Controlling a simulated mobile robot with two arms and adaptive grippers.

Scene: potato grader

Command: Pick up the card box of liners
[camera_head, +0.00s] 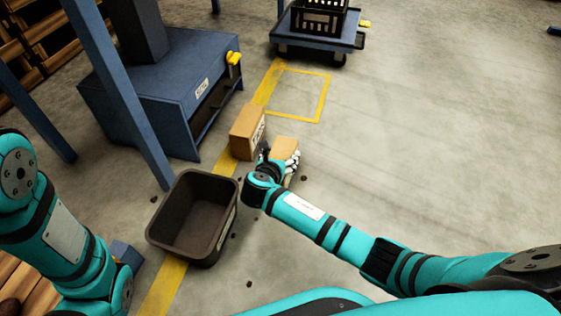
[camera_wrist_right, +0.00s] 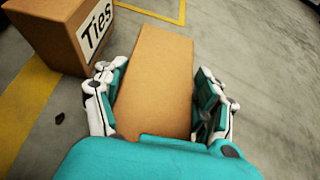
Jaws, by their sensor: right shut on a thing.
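A plain brown card box (camera_head: 285,146) is at my right gripper (camera_head: 282,160) in the head view, partly hidden by the gripper and wrist. In the right wrist view the card box (camera_wrist_right: 156,95) lies between the two fingers of my right gripper (camera_wrist_right: 160,78), which is shut on its sides. No label shows on the face in view, and I cannot tell whether the box touches the floor. My left arm shows at the left of the head view, but its gripper does not.
A second card box marked "Ties" (camera_wrist_right: 62,38) stands just left of the held one, also in the head view (camera_head: 246,132). A dark open bin (camera_head: 190,222) stands nearer. A blue cabinet (camera_head: 165,85) and a trolley (camera_head: 318,38) with a black crate stand beyond.

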